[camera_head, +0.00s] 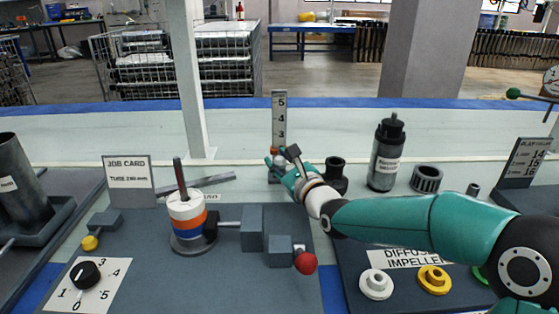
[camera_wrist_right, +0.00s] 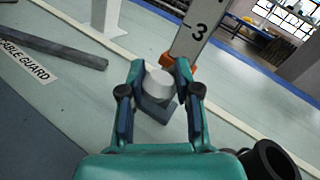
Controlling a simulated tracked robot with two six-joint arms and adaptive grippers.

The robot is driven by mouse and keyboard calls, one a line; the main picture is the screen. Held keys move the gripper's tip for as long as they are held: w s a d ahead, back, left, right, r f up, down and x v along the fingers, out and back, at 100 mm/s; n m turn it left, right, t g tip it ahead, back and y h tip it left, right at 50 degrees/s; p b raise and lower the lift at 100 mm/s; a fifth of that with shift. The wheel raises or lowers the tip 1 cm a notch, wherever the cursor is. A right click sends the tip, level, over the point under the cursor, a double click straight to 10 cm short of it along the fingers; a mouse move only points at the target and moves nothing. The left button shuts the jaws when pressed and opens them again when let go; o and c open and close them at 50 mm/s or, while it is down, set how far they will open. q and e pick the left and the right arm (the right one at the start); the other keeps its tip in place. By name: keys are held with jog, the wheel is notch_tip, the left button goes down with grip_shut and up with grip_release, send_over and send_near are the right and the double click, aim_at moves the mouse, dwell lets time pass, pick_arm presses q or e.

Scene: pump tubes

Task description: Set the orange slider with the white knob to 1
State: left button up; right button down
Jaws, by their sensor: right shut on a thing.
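My right gripper (camera_wrist_right: 160,72) is shut on the white knob, one finger on each side. In the head view this gripper (camera_head: 281,161) reaches the foot of the scale and hides most of the slider. A dark base block (camera_wrist_right: 152,110) shows under the knob. My left gripper is not in view.
A grey guard bar (camera_head: 205,186) lies to the left. The striped ring stack (camera_head: 187,224) on its post stands front left.

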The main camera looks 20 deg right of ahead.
jog(key=shift+a+f, duration=0.25)
jog(key=shift+a, duration=0.1)
jog(key=c, duration=1)
grip_release()
jog(key=shift+o, duration=0.7)
jog(key=shift+d+r, duration=0.1)
jog(key=shift+d, duration=0.05)
jog(key=shift+s+d, duration=0.15)
jog(key=shift+s, duration=0.35)
jog(key=s, duration=0.3)
jog(key=s+d, duration=0.1)
jog(key=s, duration=0.3)
jog(key=s+d, duration=0.1)
jog(key=s, duration=0.2)
jog(key=shift+s, duration=0.4)
